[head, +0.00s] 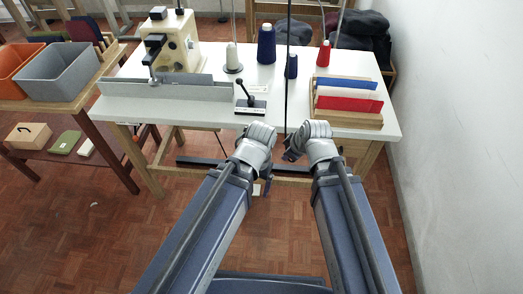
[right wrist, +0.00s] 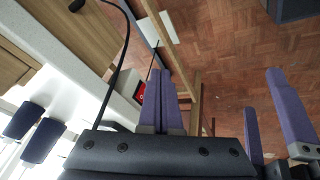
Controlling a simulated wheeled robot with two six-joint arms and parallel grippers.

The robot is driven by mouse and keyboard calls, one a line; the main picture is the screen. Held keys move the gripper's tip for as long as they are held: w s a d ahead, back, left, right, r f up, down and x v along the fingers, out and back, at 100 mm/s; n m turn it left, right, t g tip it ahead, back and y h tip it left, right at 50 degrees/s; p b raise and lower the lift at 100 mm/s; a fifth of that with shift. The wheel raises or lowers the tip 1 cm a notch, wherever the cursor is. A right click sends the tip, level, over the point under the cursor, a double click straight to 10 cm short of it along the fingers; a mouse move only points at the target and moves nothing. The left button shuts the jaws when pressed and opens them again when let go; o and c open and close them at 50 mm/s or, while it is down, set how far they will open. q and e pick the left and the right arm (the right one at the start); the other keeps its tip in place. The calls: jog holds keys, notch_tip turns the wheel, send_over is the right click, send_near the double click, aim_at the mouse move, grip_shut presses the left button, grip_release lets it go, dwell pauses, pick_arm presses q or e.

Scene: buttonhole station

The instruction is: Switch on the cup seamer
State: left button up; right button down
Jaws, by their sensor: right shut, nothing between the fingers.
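A cream machine (head: 176,42), which looks like the cup seamer, stands at the back left of the white table in the head view. In the right wrist view a small red switch on a pale box (right wrist: 138,92) shows by the table edge, partly behind my right fingers; I cannot tell its position. My right gripper (head: 291,153) is in front of the table's front edge; its fingers (right wrist: 159,72) are together and empty, close beside the switch in the picture, contact unclear. My left gripper (head: 264,182) is beside it, lower; its fingers (right wrist: 262,92) look apart and empty.
On the white table (head: 215,114) stand a black lever on a plate (head: 250,103), several thread spools (head: 266,44) and a wooden rack of folded cloth (head: 345,97). A black cable (right wrist: 122,60) hangs near my right fingers. A side table with bins (head: 58,72) is left.

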jog(key=a+n, duration=0.1)
jog(key=a, duration=0.1)
jog(key=a+r+n+y, duration=0.1)
jog(key=n, duration=0.1)
jog(key=w+a+n+t, duration=0.1)
jog(key=a, duration=0.1)
jog(key=shift+a+r+n+y, duration=0.3)
jog(key=shift+r+n, duration=0.1)
